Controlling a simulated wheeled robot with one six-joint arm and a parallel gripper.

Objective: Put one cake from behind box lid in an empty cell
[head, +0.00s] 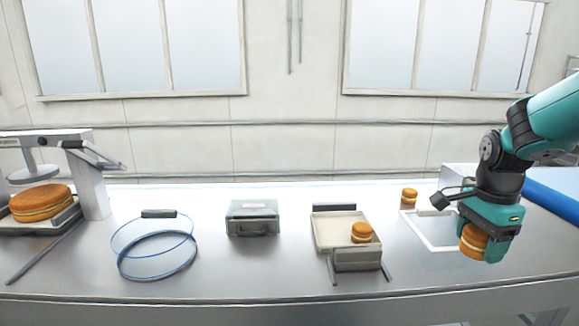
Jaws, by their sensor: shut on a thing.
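My gripper (487,243) is at the right, above the table, shut on a small orange-brown cake (472,240) with a pale filling band. A shallow cream box (329,231) sits right of the middle, with a similar cake (362,232) in its right part and bare floor to the left. I cannot make out its cell walls. Another small cake (409,196) stands behind a white-edged square frame (427,242), left of my gripper. Part of this frame is hidden by my gripper. I cannot tell which piece is the box lid.
A closed grey-green case (252,218) stands left of the cream box. A clear round container with blue rims (157,256) is further left. A press (92,178) with a large cake (40,203) is at the far left. A blue roll (552,194) lies at the right.

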